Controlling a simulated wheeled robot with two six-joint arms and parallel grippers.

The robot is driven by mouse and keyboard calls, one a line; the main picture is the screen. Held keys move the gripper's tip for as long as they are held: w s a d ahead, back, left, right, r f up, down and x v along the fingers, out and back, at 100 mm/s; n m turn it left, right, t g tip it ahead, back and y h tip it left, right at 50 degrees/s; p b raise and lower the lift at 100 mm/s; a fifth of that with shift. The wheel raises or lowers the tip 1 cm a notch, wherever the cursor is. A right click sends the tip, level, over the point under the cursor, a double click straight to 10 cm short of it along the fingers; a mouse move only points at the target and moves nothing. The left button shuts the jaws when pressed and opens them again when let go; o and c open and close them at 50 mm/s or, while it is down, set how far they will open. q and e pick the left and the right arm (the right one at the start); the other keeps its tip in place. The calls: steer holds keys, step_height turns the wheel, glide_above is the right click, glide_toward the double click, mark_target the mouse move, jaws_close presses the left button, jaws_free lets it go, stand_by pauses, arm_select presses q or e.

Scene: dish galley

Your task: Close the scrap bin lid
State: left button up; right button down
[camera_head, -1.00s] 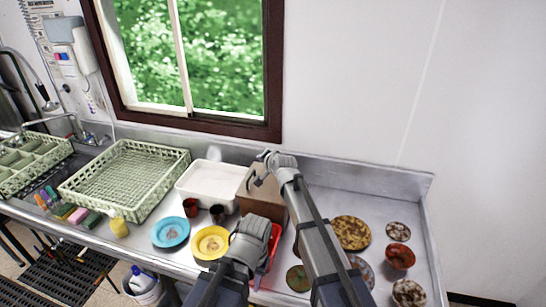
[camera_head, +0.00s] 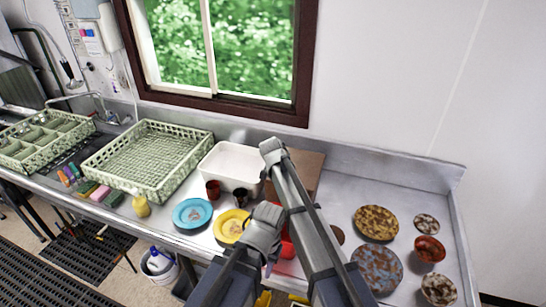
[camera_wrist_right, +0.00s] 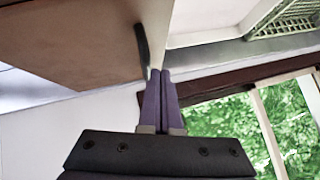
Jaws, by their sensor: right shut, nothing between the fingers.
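The scrap bin (camera_head: 309,178) is a brown box at the back of the steel counter, right of a white tub. My right arm crosses in front of it and hides much of it. In the right wrist view a brown panel (camera_wrist_right: 75,45), apparently its lid, fills the upper left, with a dark handle (camera_wrist_right: 142,45) at its edge. My right gripper (camera_wrist_right: 160,73) is shut and empty, its purple fingertips close to the handle's end. I cannot tell whether they touch. The lid's exact angle is unclear. My left arm's grey joint stands over the counter front; its fingers cannot be made out.
The white tub (camera_head: 232,162) and a green rack (camera_head: 150,158) stand left of the bin. Cups, a blue plate (camera_head: 192,213) and a yellow plate (camera_head: 231,226) lie in front. Several dirty dishes, including a brown plate (camera_head: 376,222), lie right. A wall and window are behind.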

arm_select(q)
steer(key=shift+a+f, duration=0.1)
steer(key=shift+f, duration=0.1)
arm_select(e)
steer(key=shift+f, duration=0.25)
arm_select(q)
steer(key=shift+r, duration=0.1)
arm_select(e)
steer(key=shift+r, duration=0.1)
